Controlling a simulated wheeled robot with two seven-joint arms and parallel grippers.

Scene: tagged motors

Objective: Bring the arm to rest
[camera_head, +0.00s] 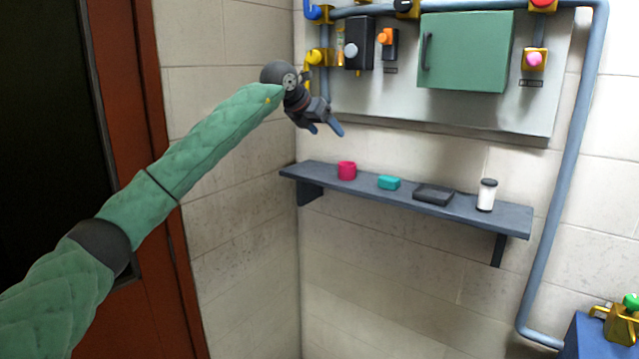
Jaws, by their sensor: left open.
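My left arm, in a green padded sleeve, reaches in from the left. My left gripper (326,129) is open and empty, with its two blue-grey fingers apart and pointing down and to the right. It hangs in front of the wall, in the picture just below the panel's left end and above the shelf's left part. It appears apart from everything around it. My right gripper is not in view.
A grey shelf (455,207) carries a pink cup (347,171), teal block (389,183), dark tray (446,189) and white jar (487,195). Above is a panel (450,112) with a green cabinet (466,52) and valves. A blue pipe (572,160) runs down the right.

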